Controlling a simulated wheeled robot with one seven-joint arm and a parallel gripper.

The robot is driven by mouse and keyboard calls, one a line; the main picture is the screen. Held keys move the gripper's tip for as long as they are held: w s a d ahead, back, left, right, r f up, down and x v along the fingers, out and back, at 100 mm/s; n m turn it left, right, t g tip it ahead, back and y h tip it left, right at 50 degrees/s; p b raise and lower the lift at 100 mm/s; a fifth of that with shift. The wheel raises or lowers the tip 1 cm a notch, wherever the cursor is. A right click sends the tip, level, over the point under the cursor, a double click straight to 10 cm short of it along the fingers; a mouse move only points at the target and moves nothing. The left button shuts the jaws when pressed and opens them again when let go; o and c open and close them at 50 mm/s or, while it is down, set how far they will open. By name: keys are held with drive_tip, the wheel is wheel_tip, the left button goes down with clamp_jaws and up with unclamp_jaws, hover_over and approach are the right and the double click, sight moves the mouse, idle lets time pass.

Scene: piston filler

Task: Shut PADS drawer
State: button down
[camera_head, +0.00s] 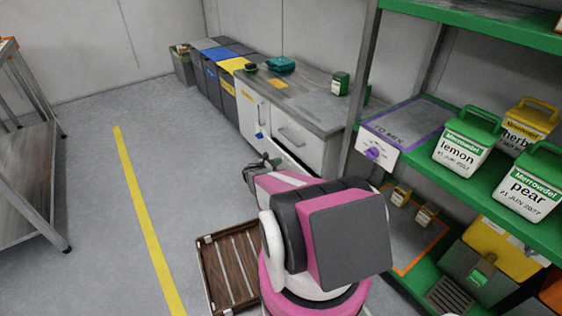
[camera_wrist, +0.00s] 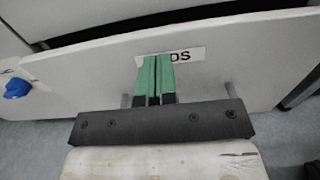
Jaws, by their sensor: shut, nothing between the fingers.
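The PADS drawer shows in the wrist view as a white front (camera_wrist: 235,60) with a label (camera_wrist: 182,56) reading "DS", its first letters hidden by my fingers. A dark gap runs along its top edge, so it stands out from the cabinet. My gripper (camera_wrist: 153,62) is shut and empty, its green fingertips at the label; I cannot tell whether they touch. Grey handle ends show on both sides of the fingers, the rest hidden by my gripper. In the head view my gripper (camera_head: 268,162) is at the cabinet's lower front, and my arm hides much of the drawer.
A white cabinet (camera_head: 252,112) with a grey worktop (camera_head: 310,104) stands behind, with bins (camera_head: 228,78) to its left. A blue knob (camera_wrist: 17,88) is left of the drawer. Green shelving (camera_head: 480,185) stands close on the right. A brown slatted crate (camera_head: 228,270) lies by my base.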

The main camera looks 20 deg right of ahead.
drive_tip(key=s+a, duration=0.2)
drive_tip(key=a, duration=0.7)
drive_tip(key=shift+a, duration=0.15)
drive_tip(key=c, duration=1.8)
unclamp_jaws()
drive_tip(key=shift+a, duration=0.3)
drive_tip(key=o, duration=0.5)
drive_tip(key=shift+a, duration=0.15)
drive_tip(key=shift+c, duration=0.2)
drive_tip(key=shift+o, duration=0.7)
drive_tip(key=shift+f+m, duration=0.15)
drive_tip(key=shift+m, duration=0.15)
wheel_tip(320, 180, down, 7)
drive_tip(key=s+d+m+y, duration=0.2)
drive_tip(key=d+m, duration=0.1)
drive_tip(key=m, duration=1.4)
drive_tip(key=x, duration=1)
drive_tip(key=shift+f, duration=0.2)
drive_tip(key=shift+a, duration=0.1)
clamp_jaws()
